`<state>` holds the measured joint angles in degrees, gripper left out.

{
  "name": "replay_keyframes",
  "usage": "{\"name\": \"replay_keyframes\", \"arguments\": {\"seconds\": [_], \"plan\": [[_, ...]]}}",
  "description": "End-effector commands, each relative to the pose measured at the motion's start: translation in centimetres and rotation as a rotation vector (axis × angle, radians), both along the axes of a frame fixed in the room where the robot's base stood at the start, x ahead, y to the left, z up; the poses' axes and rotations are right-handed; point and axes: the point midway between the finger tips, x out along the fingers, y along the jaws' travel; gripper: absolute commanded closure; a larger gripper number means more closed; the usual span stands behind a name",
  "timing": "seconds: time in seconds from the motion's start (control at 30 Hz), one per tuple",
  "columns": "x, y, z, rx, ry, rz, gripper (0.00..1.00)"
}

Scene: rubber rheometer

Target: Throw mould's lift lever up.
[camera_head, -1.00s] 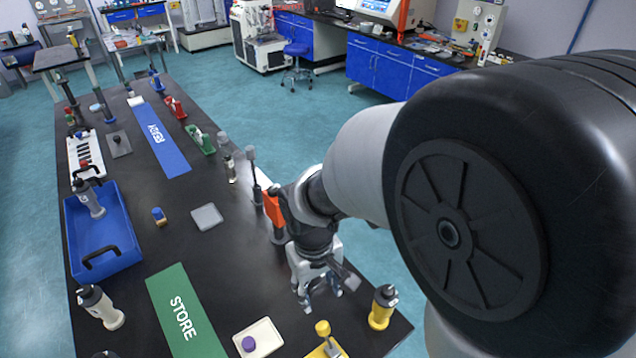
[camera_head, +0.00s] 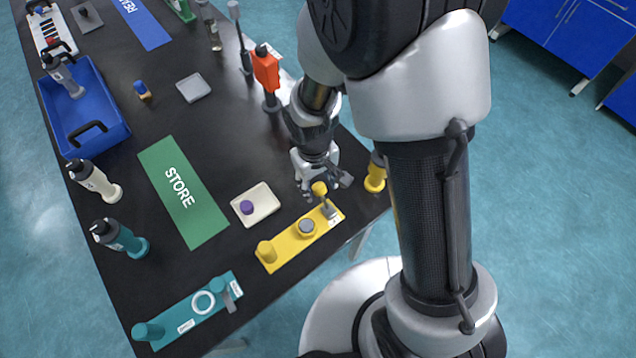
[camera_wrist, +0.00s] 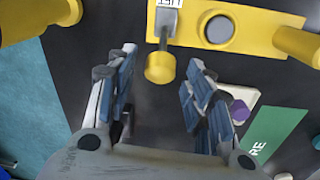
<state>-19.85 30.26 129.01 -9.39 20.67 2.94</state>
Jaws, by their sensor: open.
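A yellow base plate (camera_head: 283,245) lies near the table's right end. It carries a grey round part (camera_head: 307,226), a yellow post (camera_head: 266,252) and a lever with a yellow knob (camera_head: 320,188). In the wrist view, the lever's grey stem (camera_wrist: 166,25) rises by a small white label, and its knob (camera_wrist: 160,68) shows just ahead of my fingertips, near the middle of the gap. My gripper (camera_head: 312,188) is open and empty beside the knob. It also shows in the wrist view (camera_wrist: 158,85). I cannot tell whether a finger touches the knob.
A yellow bottle-like tool (camera_head: 376,172) stands close right of my gripper. A cream tray (camera_head: 268,210) with a purple piece lies left of the yellow plate. A teal plate (camera_head: 215,318) with its own lever lies nearer the front. A green STORE mat (camera_head: 200,215) is clear.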

Motion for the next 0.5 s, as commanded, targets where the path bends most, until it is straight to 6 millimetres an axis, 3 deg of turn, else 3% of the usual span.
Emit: {"name": "replay_keyframes", "arguments": {"seconds": [0.37,0.5], "plan": [[0.04,-0.02,-0.57,0.0,-0.001,-0.001,0.53],[0.03,-0.02,-0.57,0.0,-0.001,-0.001,0.62]]}}
